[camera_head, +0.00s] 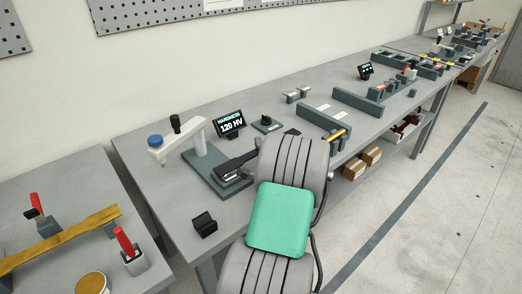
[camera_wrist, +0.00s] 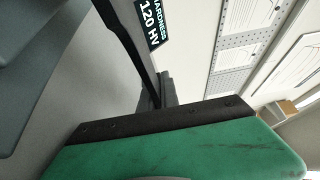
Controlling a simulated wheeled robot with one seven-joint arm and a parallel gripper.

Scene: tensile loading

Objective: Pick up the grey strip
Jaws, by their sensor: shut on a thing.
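My gripper (camera_head: 232,168) is a dark shape at the front right of the hardness tester (camera_head: 200,163), low over the tester's slate base. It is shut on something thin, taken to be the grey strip. The strip itself is hidden or too small to make out in the head view. In the wrist view the dark fingers (camera_wrist: 155,92) point away from the camera and come close together, and I cannot separate the strip from them. My arm with its green panel covers part of the bench.
A display (camera_head: 230,123) reading 120 HV stands behind the tester. A small black block (camera_head: 204,224) sits at the bench's front edge. Slate fixtures (camera_head: 323,124) stand along the bench to the right. A left table holds a yellow bar (camera_head: 62,238) and red-handled tools.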

